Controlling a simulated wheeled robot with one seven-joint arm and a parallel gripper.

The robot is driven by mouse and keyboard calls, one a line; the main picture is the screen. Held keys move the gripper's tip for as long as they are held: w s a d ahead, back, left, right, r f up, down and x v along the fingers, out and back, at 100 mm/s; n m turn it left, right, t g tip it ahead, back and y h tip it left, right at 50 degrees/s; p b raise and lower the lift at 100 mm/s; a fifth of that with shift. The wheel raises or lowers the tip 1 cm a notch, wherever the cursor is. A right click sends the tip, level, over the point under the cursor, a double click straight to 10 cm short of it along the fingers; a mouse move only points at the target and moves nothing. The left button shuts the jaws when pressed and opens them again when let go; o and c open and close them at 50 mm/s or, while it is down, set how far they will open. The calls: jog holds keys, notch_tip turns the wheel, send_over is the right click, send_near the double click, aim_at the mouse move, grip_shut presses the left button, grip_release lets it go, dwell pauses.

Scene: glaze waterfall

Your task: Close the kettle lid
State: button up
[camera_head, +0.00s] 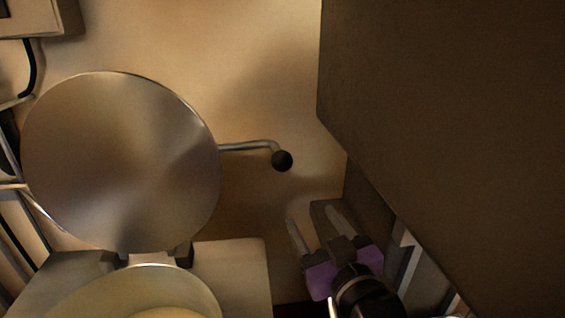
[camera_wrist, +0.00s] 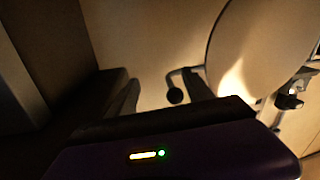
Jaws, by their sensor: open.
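The kettle lid (camera_head: 120,160) is a large round metal disc standing raised on its hinge at the left in the head view; part of it also shows at the upper right of the wrist view (camera_wrist: 262,45). A bent metal handle with a black ball knob (camera_head: 282,160) sticks out from its right side; the knob shows in the wrist view (camera_wrist: 175,96). The kettle (camera_head: 205,290) is below the lid, its open rim cut off by the frame. My gripper (camera_head: 312,214) is open and empty, below and right of the knob, apart from it.
A large dark brown panel (camera_head: 450,120) fills the right side, close to my gripper. A box with a black cable (camera_head: 30,70) is at the upper left, with metal bars below it. The tan wall behind the knob is clear.

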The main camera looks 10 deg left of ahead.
jog(key=n+y, duration=0.1)
send_near(286, 167)
jog(key=x, duration=0.4)
jog(key=shift+w+f+p, duration=0.15)
jog(key=shift+w+p, duration=0.15)
jog(key=shift+p, duration=0.1)
jog(key=shift+w+a+r, duration=0.2)
jog(key=shift+r, duration=0.05)
jog(key=shift+p+x, duration=1.1)
jog(key=shift+x, duration=2.65)
jog(key=shift+f, duration=0.1)
grip_shut()
